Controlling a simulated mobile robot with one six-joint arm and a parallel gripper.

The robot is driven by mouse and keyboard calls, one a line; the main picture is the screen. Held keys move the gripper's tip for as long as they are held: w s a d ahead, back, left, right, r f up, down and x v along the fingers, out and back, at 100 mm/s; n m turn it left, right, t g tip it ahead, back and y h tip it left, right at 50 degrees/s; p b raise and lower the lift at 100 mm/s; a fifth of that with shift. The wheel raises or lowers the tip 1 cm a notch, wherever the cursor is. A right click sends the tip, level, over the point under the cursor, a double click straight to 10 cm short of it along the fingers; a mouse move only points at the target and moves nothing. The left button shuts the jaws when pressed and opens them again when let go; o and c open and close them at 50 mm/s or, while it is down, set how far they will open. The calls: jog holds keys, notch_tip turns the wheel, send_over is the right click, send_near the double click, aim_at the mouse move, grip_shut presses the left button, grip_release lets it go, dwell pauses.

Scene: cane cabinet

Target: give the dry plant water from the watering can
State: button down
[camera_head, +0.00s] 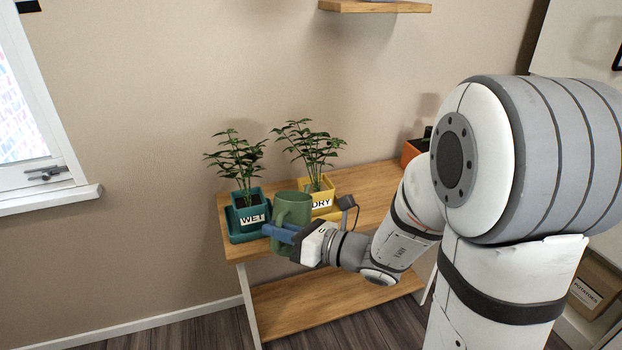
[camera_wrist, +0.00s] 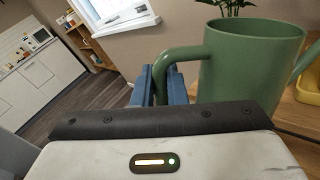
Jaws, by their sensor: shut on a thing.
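The green watering can (camera_head: 291,210) is held upright in front of the two plants; in the wrist view the can (camera_wrist: 250,65) fills the upper right. My gripper (camera_head: 277,233) is shut on the can's handle (camera_wrist: 182,54), its blue fingers (camera_wrist: 168,88) on either side of it. The dry plant (camera_head: 313,145) stands in a yellow pot (camera_head: 318,198) labelled DRY, just behind and right of the can. The wet plant (camera_head: 238,158) stands in a teal pot (camera_head: 250,209) labelled WET, left of the can. The can partly hides the yellow pot. No water is seen flowing.
The pots stand on a wooden shelf table (camera_head: 367,187) with a lower board (camera_head: 298,302). A wall shelf (camera_head: 375,6) hangs above. A window (camera_head: 30,110) is at the left.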

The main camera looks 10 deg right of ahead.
aim_at(283, 212)
jog(key=shift+w+d+r+m+p, duration=0.15)
jog(key=shift+r+p, duration=0.3)
jog(key=shift+p, duration=0.95)
jog(key=shift+w+d+r+m+p, duration=0.2)
jog(key=shift+r+p, duration=0.25)
jog(key=shift+p, duration=0.95)
jog(key=shift+w+d+r+m+p, duration=0.1)
jog(key=shift+w+r+m+p, duration=0.35)
jog(key=shift+w+r+p, duration=0.6)
